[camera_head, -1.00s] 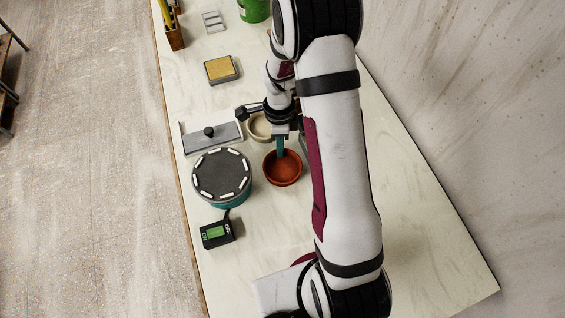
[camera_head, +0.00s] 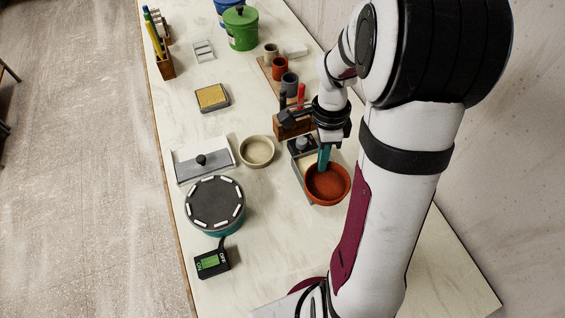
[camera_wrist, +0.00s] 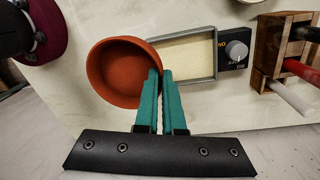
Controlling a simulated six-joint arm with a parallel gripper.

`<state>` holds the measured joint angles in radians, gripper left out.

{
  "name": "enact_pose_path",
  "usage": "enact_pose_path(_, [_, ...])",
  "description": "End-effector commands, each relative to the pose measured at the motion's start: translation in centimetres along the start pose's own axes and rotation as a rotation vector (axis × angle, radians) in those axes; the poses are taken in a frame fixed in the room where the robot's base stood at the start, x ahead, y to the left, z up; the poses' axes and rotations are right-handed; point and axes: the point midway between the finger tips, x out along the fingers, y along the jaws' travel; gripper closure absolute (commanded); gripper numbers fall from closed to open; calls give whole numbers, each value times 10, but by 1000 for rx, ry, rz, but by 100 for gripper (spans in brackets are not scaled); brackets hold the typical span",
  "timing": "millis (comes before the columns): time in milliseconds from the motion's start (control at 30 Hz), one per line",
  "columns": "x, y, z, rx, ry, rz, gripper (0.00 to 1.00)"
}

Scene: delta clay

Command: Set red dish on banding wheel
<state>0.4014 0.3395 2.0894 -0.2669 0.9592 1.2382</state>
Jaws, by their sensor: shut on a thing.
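The red dish (camera_head: 328,190) is an open, round terracotta-red bowl right of centre in the head view. It also shows in the wrist view (camera_wrist: 115,75). My gripper (camera_head: 324,168), with teal fingers (camera_wrist: 162,82), is shut on the dish's rim. The dish overlaps a shallow grey-rimmed tray in the head view; I cannot tell its height above the table. The banding wheel (camera_head: 214,202) stands to the left, a dark grey round top with white pads around its edge on a teal base. Its top is empty.
A cream bowl (camera_head: 257,151) stands between the wheel and my gripper. A grey slab with a black knob (camera_head: 202,160) lies behind the wheel, and a switch box (camera_head: 211,262) in front. The grey-rimmed tray (camera_wrist: 213,58) has a dial panel (camera_wrist: 235,48). A wooden tool block (camera_head: 290,127) stands behind.

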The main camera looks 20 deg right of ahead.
Motion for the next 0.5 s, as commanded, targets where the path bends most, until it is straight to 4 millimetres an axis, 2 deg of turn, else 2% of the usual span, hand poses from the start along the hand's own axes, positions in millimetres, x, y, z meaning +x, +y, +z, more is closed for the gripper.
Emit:
enact_pose_path(67, [-2,1,-2,1,0,-1,100])
enact_pose_path(167, [-9,-2,8,-6,2,-3,100])
enact_pose_path(333, [-41,-8,63,-19,5,-3,100])
enact_pose_path(500, [-73,-1,118,-22,3,2,100])
